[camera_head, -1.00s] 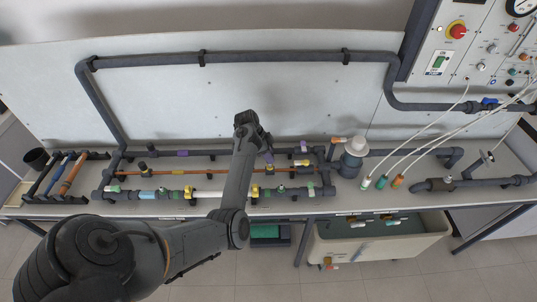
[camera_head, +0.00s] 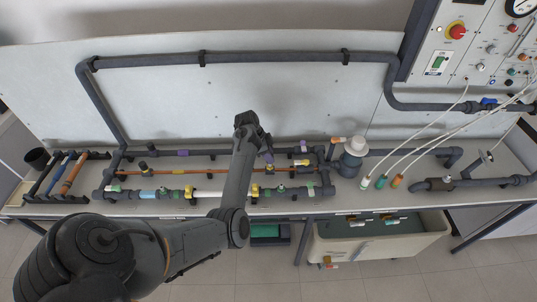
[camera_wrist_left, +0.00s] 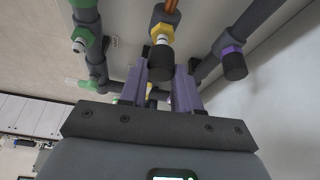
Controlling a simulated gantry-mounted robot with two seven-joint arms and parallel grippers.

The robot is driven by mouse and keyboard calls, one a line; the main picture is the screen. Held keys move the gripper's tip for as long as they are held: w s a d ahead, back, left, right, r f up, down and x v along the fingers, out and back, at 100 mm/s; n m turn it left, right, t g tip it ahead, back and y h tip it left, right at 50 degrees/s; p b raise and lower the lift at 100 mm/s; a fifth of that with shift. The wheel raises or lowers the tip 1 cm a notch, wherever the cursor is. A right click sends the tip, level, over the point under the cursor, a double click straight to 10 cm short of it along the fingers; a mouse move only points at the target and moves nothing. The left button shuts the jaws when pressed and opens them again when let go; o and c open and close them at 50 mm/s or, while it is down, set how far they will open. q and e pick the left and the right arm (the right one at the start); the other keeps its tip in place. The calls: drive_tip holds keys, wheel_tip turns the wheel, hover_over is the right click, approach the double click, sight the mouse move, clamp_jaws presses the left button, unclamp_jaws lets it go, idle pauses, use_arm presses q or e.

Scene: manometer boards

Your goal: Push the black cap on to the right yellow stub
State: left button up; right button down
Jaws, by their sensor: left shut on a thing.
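My left gripper (camera_head: 267,156) reaches down over the pipework in the head view. In the left wrist view its purple fingers (camera_wrist_left: 165,88) are shut on the black cap (camera_wrist_left: 160,64), which shows dark between them. The yellow stub (camera_wrist_left: 160,32), with a pale end, stands on the copper-coloured pipe in line with the cap. The cap is at or very close to the stub's end; I cannot tell whether it is seated. My right gripper is not in view.
A purple fitting with a black end (camera_wrist_left: 233,64) is close right of the fingers in the wrist view. Green fittings (camera_wrist_left: 82,38) stand at left. In the head view a white-topped container (camera_head: 354,146) stands right of the pipework, and a water tank (camera_head: 395,247) sits below the bench.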

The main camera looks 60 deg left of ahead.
use_arm(q)
drive_tip(key=shift+f, duration=0.9)
drive_tip(key=shift+f+b, duration=0.45)
drive_tip(key=shift+f, duration=0.05)
drive_tip(key=o, duration=1.1)
drive_tip(key=shift+c, duration=0.2)
drive_tip(key=shift+s+r, duration=0.15)
drive_tip(key=shift+r, duration=0.3)
drive_tip(key=p+v, duration=0.1)
drive_tip(key=v, duration=0.9)
